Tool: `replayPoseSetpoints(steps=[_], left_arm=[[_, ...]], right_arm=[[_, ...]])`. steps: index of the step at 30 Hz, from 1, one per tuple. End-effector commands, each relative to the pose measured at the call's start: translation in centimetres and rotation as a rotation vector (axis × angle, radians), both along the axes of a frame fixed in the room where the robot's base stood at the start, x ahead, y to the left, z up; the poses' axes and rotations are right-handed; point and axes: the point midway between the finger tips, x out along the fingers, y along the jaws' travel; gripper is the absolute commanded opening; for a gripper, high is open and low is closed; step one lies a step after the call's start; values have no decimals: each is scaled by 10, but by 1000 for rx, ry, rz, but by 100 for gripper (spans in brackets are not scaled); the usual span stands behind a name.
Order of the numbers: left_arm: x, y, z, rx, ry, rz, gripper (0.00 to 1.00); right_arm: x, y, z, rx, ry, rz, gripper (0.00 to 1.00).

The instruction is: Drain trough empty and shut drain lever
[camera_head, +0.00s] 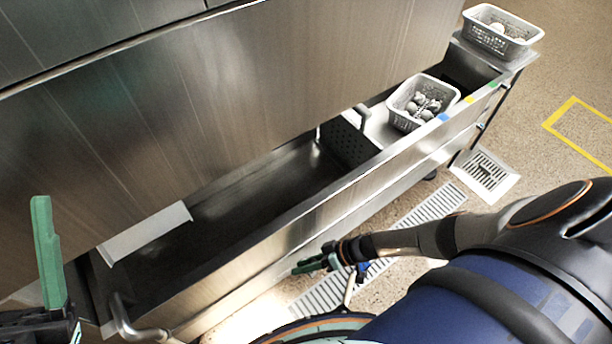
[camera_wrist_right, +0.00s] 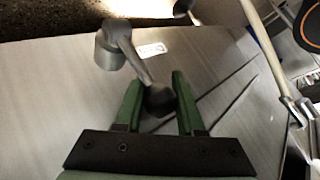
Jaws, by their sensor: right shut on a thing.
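The long steel trough (camera_head: 280,228) runs from lower left to upper right in the head view. Its inside is dark, and I cannot tell whether liquid lies in it. My right gripper (camera_head: 312,264) is low beside the trough's outer wall. In the right wrist view, the gripper (camera_wrist_right: 158,100) is shut on the dark knob of the drain lever (camera_wrist_right: 130,52). The lever's arm runs from a round pivot on the steel wall to between the green fingers. My left gripper (camera_head: 50,255) stands at the left edge, with one green finger clear; its opening cannot be judged.
A grey perforated basket (camera_head: 403,121) with round items sits over the trough's far part. Another basket (camera_head: 494,41) stands at its far end. A steel hood (camera_head: 230,90) overhangs the trough. Floor grates (camera_head: 430,210) lie alongside. A bent pipe (camera_head: 122,318) is at the near end.

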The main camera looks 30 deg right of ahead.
Motion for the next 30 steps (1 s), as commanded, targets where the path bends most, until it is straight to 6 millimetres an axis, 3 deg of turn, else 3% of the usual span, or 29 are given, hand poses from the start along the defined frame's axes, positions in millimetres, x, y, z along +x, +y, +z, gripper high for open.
replayPoseSetpoints(steps=[18,19,26,30], left_arm=[[0,0,1,0,1,-1,54],[0,-1,1,0,1,-1,54],[0,-1,0,0,2,-2,54],[0,-1,1,-1,2,-2,54]], right_arm=[[-1,-1,-4,-7,56,-2,0],[-1,-1,-4,-7,56,-2,39],[0,0,-3,-5,52,-2,64],[1,0,-2,-3,50,-2,67]])
